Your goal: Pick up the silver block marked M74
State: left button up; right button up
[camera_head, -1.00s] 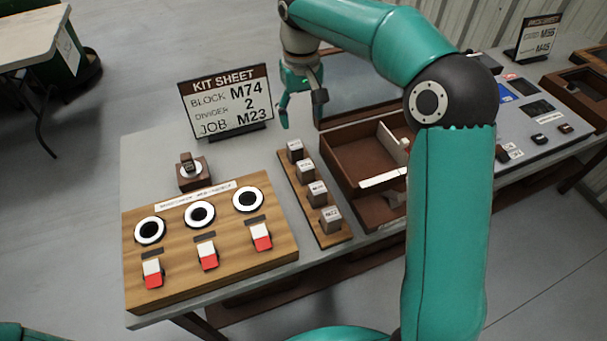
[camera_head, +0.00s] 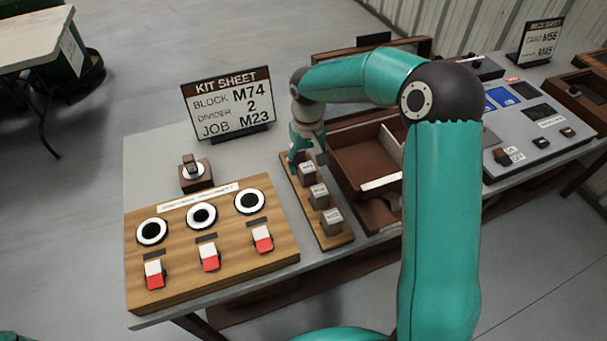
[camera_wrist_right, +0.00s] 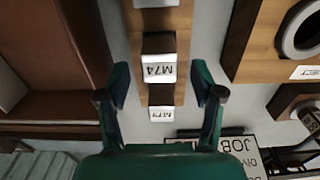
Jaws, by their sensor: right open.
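The silver block marked M74 (camera_wrist_right: 158,67) stands in a row of similar blocks on a wooden strip (camera_wrist_right: 196,12). In the right wrist view its label reads upside down, and it lies between the two fingers. My right gripper (camera_wrist_right: 161,85) is open and empty, with a finger on each side of the row. In the head view the right gripper (camera_head: 307,160) is low over the far end of the strip. The block just in front of it (camera_head: 308,174) appears to be M74; the farthest block is hidden there. My left gripper is out of view.
Other blocks (camera_head: 319,196) (camera_head: 332,221) stand close by in the row. A brown divided tray (camera_head: 362,162) is just right of the strip. A wooden panel with dials and red-white switches (camera_head: 215,262) is left. The kit sheet sign (camera_head: 229,104) stands behind.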

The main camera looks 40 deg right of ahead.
jog(key=shift+f, duration=1.2)
grip_shut()
jog(key=shift+r, duration=0.1)
